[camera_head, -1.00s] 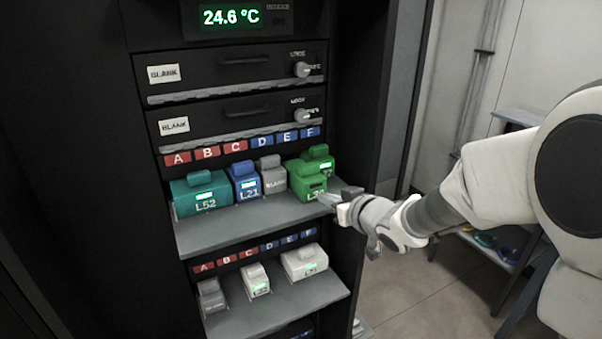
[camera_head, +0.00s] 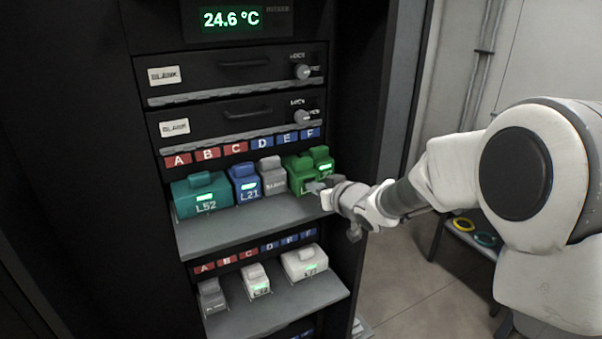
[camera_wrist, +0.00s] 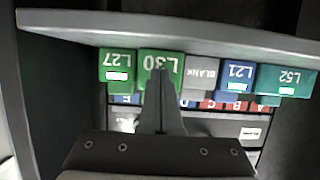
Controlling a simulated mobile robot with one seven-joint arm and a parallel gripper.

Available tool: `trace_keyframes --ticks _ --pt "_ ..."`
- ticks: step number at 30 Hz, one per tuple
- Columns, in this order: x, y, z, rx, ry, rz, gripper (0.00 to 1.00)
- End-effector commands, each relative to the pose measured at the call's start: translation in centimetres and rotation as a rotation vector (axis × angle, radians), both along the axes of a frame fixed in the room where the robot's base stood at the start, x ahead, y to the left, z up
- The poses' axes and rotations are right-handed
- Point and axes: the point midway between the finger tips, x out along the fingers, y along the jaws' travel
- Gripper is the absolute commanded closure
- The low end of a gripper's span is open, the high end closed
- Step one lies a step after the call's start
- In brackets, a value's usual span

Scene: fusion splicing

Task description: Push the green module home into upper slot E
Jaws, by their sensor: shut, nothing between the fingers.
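The green module L30 (camera_head: 297,168) stands upright on the upper shelf under label E, between the grey blank module and the other green module, L27 (camera_head: 324,163). In the wrist view, which is upside down, L30 (camera_wrist: 150,62) shows beside L27 (camera_wrist: 116,66). My gripper (camera_head: 314,187) is shut and empty, its tips at the front face of L30. In the wrist view my gripper (camera_wrist: 160,76) covers part of that face. I cannot tell whether the tips touch it.
The grey blank module (camera_head: 273,178), blue L21 (camera_head: 245,187) and teal L52 (camera_head: 201,196) stand left of L30. The upper shelf (camera_head: 235,230) has a bare front strip. A lower shelf (camera_head: 270,314) holds several pale modules. The rack's dark side wall (camera_head: 362,125) stands right.

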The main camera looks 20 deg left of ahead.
Motion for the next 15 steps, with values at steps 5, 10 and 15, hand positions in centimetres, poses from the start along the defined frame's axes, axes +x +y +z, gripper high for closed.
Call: trace_keyframes --ticks 5,10,15 --pt "0.7 0.9 0.0 0.002 0.001 0.002 1.00" --pt "1.4 1.7 0.1 0.001 0.001 0.001 1.00" --pt "2.0 2.4 0.1 0.001 0.000 0.001 1.00"
